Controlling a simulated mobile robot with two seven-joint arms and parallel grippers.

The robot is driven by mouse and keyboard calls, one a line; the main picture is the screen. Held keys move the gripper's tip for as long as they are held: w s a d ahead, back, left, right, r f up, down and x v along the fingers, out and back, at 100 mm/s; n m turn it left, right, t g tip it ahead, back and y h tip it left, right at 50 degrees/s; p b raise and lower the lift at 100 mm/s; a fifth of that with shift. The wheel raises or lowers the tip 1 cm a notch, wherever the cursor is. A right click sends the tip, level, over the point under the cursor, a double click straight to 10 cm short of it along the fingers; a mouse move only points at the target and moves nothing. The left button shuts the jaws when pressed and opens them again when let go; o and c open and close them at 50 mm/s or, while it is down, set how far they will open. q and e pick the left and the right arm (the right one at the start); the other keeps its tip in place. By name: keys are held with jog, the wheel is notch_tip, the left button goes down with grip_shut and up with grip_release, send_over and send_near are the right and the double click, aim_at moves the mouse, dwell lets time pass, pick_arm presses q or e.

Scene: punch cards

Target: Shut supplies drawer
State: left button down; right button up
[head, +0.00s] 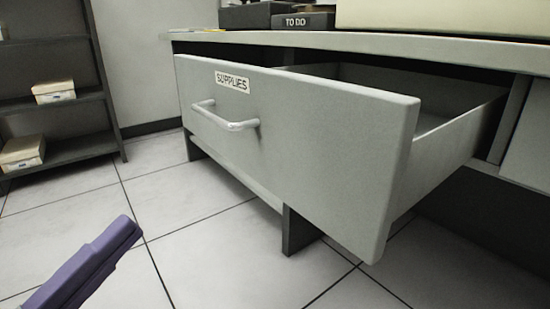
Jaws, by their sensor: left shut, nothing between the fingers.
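The supplies drawer (310,140) is a light grey drawer in the desk, pulled well out, with a "SUPPLIES" label on its front. Its metal bar handle (225,118) is on the left part of the front. The part of the drawer's inside that shows looks empty. My left gripper (125,228) is purple and shut, with nothing in it. It is at the lower left over the floor, in front of the drawer and apart from it. My right gripper is not in view.
The grey desk top (440,48) bears a "TO DO" tray (303,21) and a beige box (445,16). A dark shelf (60,55) with small boxes stands at the left. The tiled floor (190,245) before the drawer is clear.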

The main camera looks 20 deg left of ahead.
aim_at(229, 129)
pick_arm(q)
jog(key=b+x, duration=0.1)
jog(key=x, duration=1.2)
jog(key=shift+w+b, duration=0.15)
jog(key=shift+b, duration=0.15)
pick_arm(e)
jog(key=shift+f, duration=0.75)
